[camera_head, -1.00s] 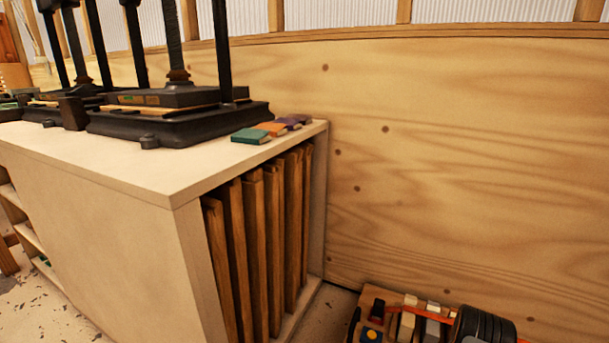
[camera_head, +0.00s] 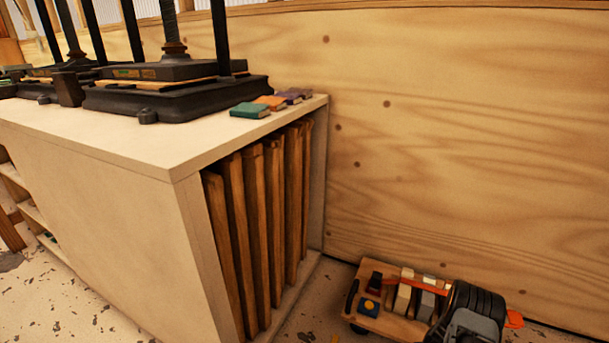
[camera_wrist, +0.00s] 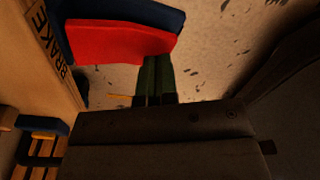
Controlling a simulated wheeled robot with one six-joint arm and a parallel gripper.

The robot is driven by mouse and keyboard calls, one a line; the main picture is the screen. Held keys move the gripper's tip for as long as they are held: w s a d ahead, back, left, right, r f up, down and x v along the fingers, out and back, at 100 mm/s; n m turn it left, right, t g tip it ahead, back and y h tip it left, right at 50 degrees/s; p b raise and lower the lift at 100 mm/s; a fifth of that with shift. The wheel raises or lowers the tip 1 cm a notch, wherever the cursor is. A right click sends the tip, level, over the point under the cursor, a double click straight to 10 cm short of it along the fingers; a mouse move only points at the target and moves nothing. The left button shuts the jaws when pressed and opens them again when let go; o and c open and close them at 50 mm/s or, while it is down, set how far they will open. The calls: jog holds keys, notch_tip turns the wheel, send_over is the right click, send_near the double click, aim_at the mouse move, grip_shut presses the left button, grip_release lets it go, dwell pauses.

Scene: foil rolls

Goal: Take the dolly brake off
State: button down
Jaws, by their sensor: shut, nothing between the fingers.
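The dolly (camera_head: 393,323) is a low wooden board on the floor at the lower right of the head view. In the wrist view its wooden side (camera_wrist: 62,97) carries a BRAKE label (camera_wrist: 50,45). A red brake pedal (camera_wrist: 115,40) with a dark blue part behind it sticks out beside that label. My gripper (camera_wrist: 153,62) is shut and empty, its fingertips at the pedal's lower edge; I cannot tell whether they touch. In the head view my dark wrist hides the fingers, and an orange-red piece (camera_head: 515,318), probably the pedal, shows beyond it.
Blocks and an orange strap (camera_head: 430,284) lie on the dolly. A pale cabinet (camera_head: 110,230) with upright wooden boards stands left, bearing black presses (camera_head: 175,95) and small coloured packs (camera_head: 268,104). A plywood wall (camera_head: 450,140) closes the back. Speckled floor (camera_head: 65,305) is free in front.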

jog(key=shift+r+p, duration=2)
jog(key=shift+r, duration=1.45)
jog(key=w+a+r+m+t+p, duration=0.1)
jog(key=w+a+r+m+p, duration=0.35)
jog(key=r, duration=1.05)
jog(key=s+a+r+h+p, duration=0.1)
jog(key=r+p, duration=0.6)
jog(key=r, duration=0.8)
jog(key=w+a+r+m+t+p, duration=0.1)
jog(key=a+r+m+p, duration=0.35)
jog(key=r, duration=1.05)
jog(key=s+a+r+m+p, duration=0.3)
jog(key=s+r+p, duration=0.2)
jog(key=r, duration=0.8)
jog(key=s+a+r+m+t+p, duration=0.1)
jog(key=s+a+r+m+p, duration=0.2)
jog(key=s+r+p, duration=0.3)
jog(key=s+a+r+m+p, duration=0.3)
jog(key=r+p, duration=0.8)
jog(key=r, duration=0.9)
jog(key=s+a, duration=0.2)
jog(key=s, duration=0.1)
jog(key=shift+a+m+t+h, duration=0.15)
jog(key=shift+m+t+h, duration=0.25)
